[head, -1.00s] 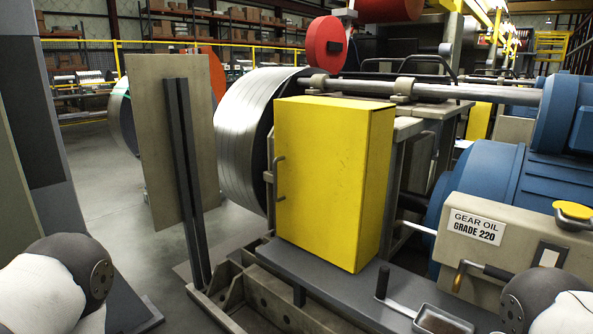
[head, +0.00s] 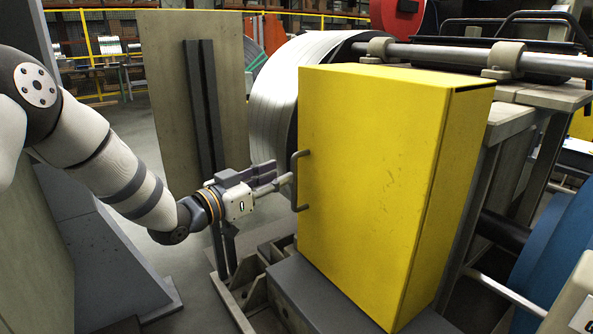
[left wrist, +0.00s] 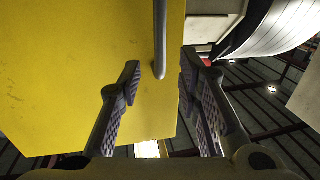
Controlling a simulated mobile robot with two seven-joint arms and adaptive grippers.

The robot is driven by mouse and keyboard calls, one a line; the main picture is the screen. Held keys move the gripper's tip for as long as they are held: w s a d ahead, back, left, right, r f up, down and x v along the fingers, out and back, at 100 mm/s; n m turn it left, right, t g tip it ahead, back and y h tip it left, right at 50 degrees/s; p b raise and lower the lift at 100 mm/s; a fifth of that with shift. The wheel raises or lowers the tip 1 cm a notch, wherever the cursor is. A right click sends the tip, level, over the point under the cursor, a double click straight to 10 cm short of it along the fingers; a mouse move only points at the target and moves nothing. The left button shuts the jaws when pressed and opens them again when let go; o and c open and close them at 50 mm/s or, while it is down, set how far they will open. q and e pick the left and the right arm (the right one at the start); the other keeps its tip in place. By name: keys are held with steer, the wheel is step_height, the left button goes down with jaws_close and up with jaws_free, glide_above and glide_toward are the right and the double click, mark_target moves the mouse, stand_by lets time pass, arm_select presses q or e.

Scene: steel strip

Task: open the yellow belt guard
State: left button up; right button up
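The yellow belt guard (head: 370,180) is a tall box with its door closed, standing on a dark grey base. Its grey bar handle (head: 294,185) is upright on the left edge of the front. My left gripper (head: 280,178) is open at the handle, reaching from the left. In the left wrist view, the handle (left wrist: 160,35) appears between the two spread fingers (left wrist: 158,78), with the yellow face (left wrist: 70,70) behind. There is a gap on both sides of the bar, and whether the fingertips reach past it I cannot tell. My right gripper is out of view.
A beige panel (head: 165,100) on a dark post stands left of the guard, behind my left arm. A steel coil (head: 275,95) is behind the guard. A shaft (head: 450,58) runs above it. Blue machinery (head: 555,250) is at the right. Floor at left shows clear.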

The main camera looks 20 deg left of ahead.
arm_select(q)
steer(key=x, duration=0.6)
steer(key=shift+f+b, duration=0.1)
steer(key=shift+b, duration=0.2)
jaws_close()
